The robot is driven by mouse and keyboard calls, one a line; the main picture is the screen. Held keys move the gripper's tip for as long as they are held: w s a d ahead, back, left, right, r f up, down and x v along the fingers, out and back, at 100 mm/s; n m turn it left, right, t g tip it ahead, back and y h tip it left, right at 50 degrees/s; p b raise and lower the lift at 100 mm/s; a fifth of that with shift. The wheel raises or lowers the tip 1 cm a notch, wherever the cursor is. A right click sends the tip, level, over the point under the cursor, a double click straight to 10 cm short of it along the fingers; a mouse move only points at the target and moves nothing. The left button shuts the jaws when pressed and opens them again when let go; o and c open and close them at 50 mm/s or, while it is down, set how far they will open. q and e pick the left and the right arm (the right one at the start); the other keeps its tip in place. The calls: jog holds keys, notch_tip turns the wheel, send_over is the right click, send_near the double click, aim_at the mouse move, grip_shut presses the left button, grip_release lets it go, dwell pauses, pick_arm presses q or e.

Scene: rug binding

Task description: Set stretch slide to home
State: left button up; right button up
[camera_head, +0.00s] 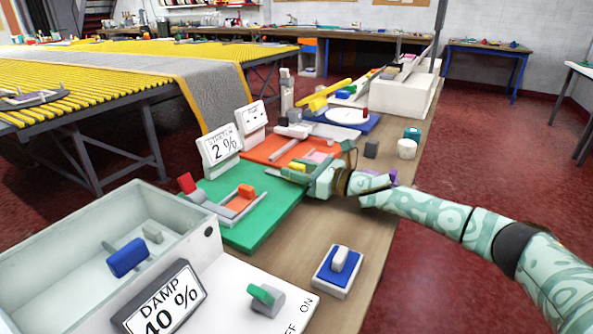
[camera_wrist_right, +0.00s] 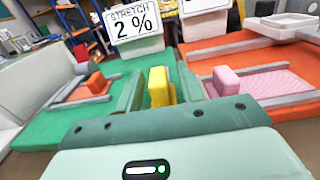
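The display (camera_head: 221,148) reads "STRETCH 2 %" and stands at the back of a green board (camera_head: 262,232); it is also upright in the right wrist view (camera_wrist_right: 134,24). An orange block (camera_head: 246,191) sits on the green board between grey rails. A yellow block (camera_wrist_right: 160,86) stands between the two fingers of my right gripper (camera_wrist_right: 160,90); it also shows in the head view (camera_head: 297,167). The fingers are apart, but whether they press on the yellow block I cannot tell. Which block is the stretch slide's knob is not marked. My left gripper is out of view.
An orange board (camera_head: 262,153) with a pink block (camera_wrist_right: 226,80) lies beside the green one. A grey tub (camera_head: 60,232) and a "DAMP 40 %" display (camera_head: 160,302) are at front left.

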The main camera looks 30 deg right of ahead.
aim_at(284, 194)
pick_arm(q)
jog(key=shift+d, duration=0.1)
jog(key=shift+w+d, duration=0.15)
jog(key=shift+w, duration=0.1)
pick_arm(e)
grip_shut()
jog(key=s+a+p, duration=0.2)
jog(key=a, duration=0.1)
jog(key=s+a+p, duration=0.1)
jog(key=a, duration=0.1)
jog(key=shift+r, duration=0.25)
jog(key=shift+s+a+f+p, duration=0.1)
jog(key=shift+s+a+p, duration=0.05)
jog(key=shift+a+p, duration=0.15)
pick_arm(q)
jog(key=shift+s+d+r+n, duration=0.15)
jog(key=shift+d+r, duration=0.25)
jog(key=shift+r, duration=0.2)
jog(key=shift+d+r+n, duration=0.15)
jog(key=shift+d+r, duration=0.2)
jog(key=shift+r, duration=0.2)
pick_arm(e)
jog(key=shift+f, duration=0.25)
grip_release()
jog(key=shift+r, duration=0.1)
